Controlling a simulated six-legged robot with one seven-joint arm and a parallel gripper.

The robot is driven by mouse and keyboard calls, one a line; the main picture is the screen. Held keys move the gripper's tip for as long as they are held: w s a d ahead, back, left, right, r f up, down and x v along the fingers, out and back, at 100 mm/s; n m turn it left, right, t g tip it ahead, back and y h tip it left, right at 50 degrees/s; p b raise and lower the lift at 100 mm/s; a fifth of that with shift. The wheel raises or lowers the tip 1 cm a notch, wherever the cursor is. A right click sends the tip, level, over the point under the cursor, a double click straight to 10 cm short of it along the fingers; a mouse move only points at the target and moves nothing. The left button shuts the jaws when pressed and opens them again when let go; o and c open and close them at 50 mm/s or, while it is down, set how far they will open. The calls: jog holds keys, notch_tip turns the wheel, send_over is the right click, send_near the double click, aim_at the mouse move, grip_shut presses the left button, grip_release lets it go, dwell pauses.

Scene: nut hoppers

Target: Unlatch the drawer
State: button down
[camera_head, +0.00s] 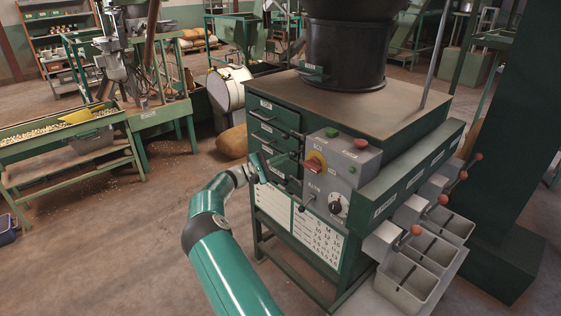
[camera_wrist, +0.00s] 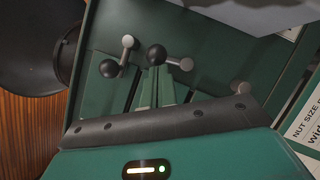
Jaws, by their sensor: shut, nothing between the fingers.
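My gripper (camera_head: 261,167) is at the left face of the green cabinet, by the lower drawers. In the wrist view its two green fingers (camera_wrist: 156,82) are shut together and empty. A black ball knob (camera_wrist: 157,54) on a short metal lever lies right at the fingertips; whether they touch it I cannot tell. A second black ball knob (camera_wrist: 108,68) on a similar lever sits to its left. Both are on a green panel (camera_wrist: 215,50). In the head view, a drawer (camera_head: 267,128) with a dark handle is above my gripper; the lower drawer front is partly hidden by my gripper.
A grey control box (camera_head: 343,170) with a red knob and buttons juts out right of the drawers. Grey bins (camera_head: 410,278) with red-knobbed levers stand further right. A black hopper (camera_head: 345,60) stands on the cabinet.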

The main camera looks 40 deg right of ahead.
jog(key=shift+s+r+m, duration=0.1)
jog(key=shift+r+m, duration=0.05)
jog(key=shift+m, duration=0.45)
jog(key=shift+g+y, duration=0.3)
jog(key=shift+a, duration=0.1)
